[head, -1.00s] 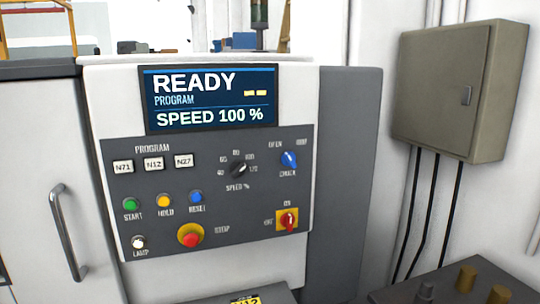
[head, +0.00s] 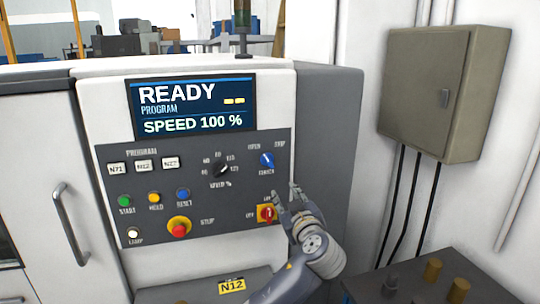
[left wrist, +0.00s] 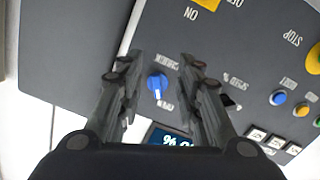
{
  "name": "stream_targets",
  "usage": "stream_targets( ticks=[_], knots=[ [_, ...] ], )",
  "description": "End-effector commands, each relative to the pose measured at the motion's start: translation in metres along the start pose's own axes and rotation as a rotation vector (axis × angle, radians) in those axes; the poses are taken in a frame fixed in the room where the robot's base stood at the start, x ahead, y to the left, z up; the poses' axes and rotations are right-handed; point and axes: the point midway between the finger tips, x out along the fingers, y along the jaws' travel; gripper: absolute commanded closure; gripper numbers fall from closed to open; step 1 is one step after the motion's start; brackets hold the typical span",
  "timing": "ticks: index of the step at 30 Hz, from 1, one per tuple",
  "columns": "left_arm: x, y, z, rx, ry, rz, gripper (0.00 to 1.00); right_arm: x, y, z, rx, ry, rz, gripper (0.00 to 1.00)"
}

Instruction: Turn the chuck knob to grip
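The blue chuck knob (head: 266,160) sits at the upper right of the dark control panel, between the OPEN and GRIP labels; its pointer appears turned toward OPEN. My left gripper (head: 285,192) is below and right of the knob in the head view, in front of the panel. In the left wrist view, the chuck knob (left wrist: 157,85) appears between the two spread fingers of my left gripper (left wrist: 161,62), with clear space on both sides. The gripper is open and empty. My right gripper is not in view.
The red-and-yellow main switch (head: 266,214) is just left of my left gripper. The speed dial (head: 221,169) is left of the knob. The red stop button (head: 179,229) is lower left. A grey wall box (head: 430,95) hangs at the right.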

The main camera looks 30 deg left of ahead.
Motion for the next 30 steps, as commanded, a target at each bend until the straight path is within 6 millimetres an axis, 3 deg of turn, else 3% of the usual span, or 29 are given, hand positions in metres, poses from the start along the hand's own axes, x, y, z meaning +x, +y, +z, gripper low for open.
stream_targets(
  ticks=[1,3,6,11,21,30],
  knots=[
    [-0.005,0.004,-0.027,-0.061,0.039,-0.006,0.68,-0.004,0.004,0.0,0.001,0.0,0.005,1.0],
    [-0.01,0.005,-0.05,-0.124,0.075,-0.014,0.68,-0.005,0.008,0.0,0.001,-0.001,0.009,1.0],
    [-0.011,0.005,-0.065,-0.165,0.101,-0.02,0.68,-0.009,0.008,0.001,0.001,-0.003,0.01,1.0],
    [0.008,0.004,-0.071,-0.169,0.106,-0.024,0.68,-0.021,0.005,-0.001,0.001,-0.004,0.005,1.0],
    [0.07,0.002,-0.077,-0.166,0.103,-0.024,0.68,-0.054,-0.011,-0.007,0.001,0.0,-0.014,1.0],
    [0.092,0.001,-0.075,-0.169,0.102,-0.02,0.68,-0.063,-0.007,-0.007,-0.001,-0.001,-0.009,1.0]
  ],
)
